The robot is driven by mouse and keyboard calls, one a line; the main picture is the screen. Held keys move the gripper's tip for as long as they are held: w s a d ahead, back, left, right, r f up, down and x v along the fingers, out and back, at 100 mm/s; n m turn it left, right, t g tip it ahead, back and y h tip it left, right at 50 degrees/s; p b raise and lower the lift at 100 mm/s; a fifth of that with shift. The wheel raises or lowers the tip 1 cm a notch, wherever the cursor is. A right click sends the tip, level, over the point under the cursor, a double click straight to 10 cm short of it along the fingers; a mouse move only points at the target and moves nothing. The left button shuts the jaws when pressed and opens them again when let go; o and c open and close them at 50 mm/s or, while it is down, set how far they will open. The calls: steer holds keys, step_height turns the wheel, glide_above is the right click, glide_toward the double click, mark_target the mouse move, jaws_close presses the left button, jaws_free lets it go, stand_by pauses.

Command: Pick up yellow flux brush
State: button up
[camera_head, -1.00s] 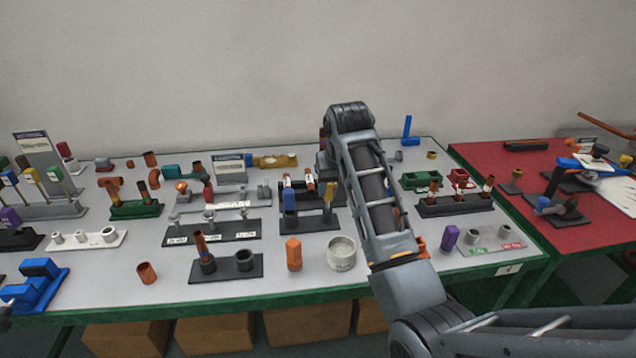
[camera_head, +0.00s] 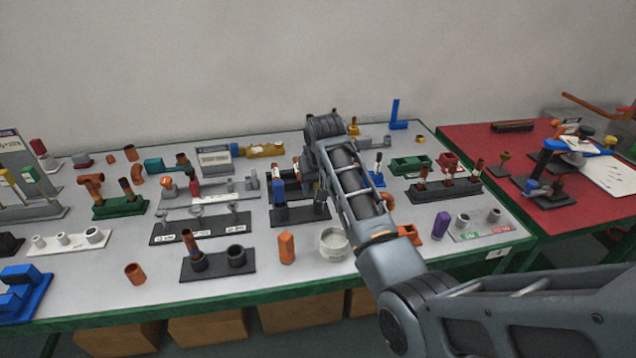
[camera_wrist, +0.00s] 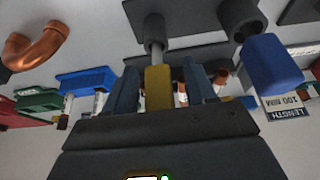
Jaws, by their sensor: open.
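The yellow flux brush (camera_wrist: 158,92) shows in the wrist view. Its yellow handle is between my two fingers, and its grey stem runs to a dark round holder (camera_wrist: 153,27). My gripper (camera_wrist: 163,84) is open, with a finger on each side of the handle and a visible gap at the right. I cannot tell whether the left finger touches. In the head view my arm largely covers the gripper and the yellow brush. A blue-handled piece (camera_wrist: 271,66) stands beside the right finger; it also shows in the head view (camera_head: 279,190) on a dark stand (camera_head: 290,215).
Copper elbow pipe (camera_wrist: 38,47), blue block (camera_wrist: 88,80) and green block (camera_wrist: 38,99) lie left in the wrist view. The grey table (camera_head: 110,285) is crowded with stands and fittings. A white cup (camera_head: 333,244) and an orange piece (camera_head: 286,248) stand near the front.

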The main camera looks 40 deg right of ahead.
steer(key=shift+c, duration=0.4)
steer(key=c, duration=0.8)
steer(key=shift+r, duration=0.1)
steer(key=shift+w+r, duration=0.1)
steer(key=shift+r, duration=0.45)
step_height(320, 180, up, 2)
steer(key=shift+r+b, duration=0.2)
steer(key=shift+b, duration=0.2)
steer(key=s+d+r+b, duration=0.1)
steer(key=s+d+r, duration=0.6)
steer(key=s+d, duration=0.1)
steer(key=shift+d+r, duration=0.15)
steer(key=shift+d, duration=0.25)
